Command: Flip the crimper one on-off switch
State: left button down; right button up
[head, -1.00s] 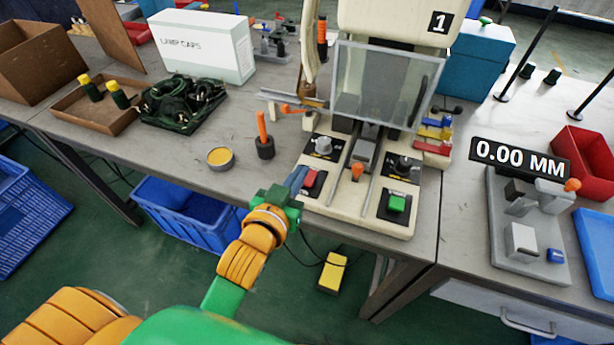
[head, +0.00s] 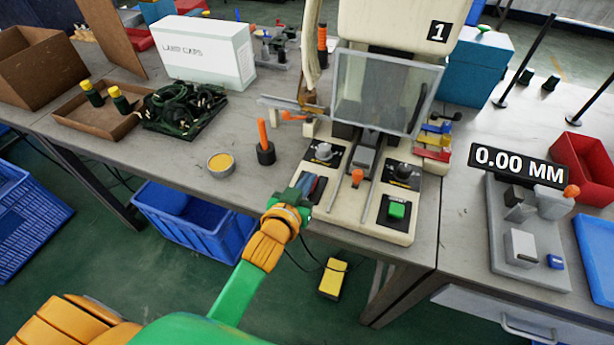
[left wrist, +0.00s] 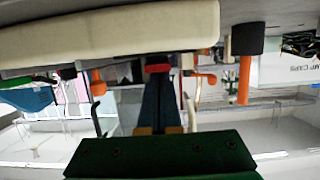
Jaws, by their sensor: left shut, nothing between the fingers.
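Crimper one (head: 357,208) is the cream machine marked 1 on the table, with a clear guard, dark dials and a green button (head: 397,210). Its red switch (head: 321,187) is at the front left corner of the base, mostly covered by my left gripper (head: 311,183) in the head view. In the left wrist view the red switch (left wrist: 157,68) is right at the tips of the blue fingers (left wrist: 160,80). The left gripper is shut and empty, its tips at or very close to the switch; I cannot tell whether they touch. My right gripper is not in view.
An orange-handled tool in a dark holder (head: 266,152) and a round yellow tin (head: 221,165) stand left of the crimper. A grey gauge fixture (head: 528,262) is at the right. A yellow pedal (head: 333,280) lies on the floor below.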

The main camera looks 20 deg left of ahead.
pick_arm(q)
jog(key=shift+b, duration=0.35)
pick_arm(e)
jog(key=shift+r, duration=0.4)
pick_arm(q)
jog(key=shift+w+r, duration=0.1)
jog(key=shift+w+r+p, duration=0.3)
jog(key=shift+w, duration=0.35)
pick_arm(e)
jog(key=shift+a+r, duration=0.1)
jog(key=shift+r, duration=0.25)
pick_arm(q)
jog(key=shift+r+p, duration=0.4)
jog(key=r+p, duration=0.1)
jog(key=p, duration=0.1)
jog(key=r+p, duration=0.2)
jog(key=shift+w+r, duration=0.3)
jog(key=shift+w, duration=0.1)
jog(key=r+v, duration=0.1)
jog(key=v, duration=0.8)
jog(key=shift+s, duration=0.2)
pick_arm(e)
jog(key=r, duration=0.5)
jog(key=shift+s+d, duration=0.1)
jog(key=shift+d, duration=0.2)
pick_arm(q)
jog(key=shift+r, duration=0.15)
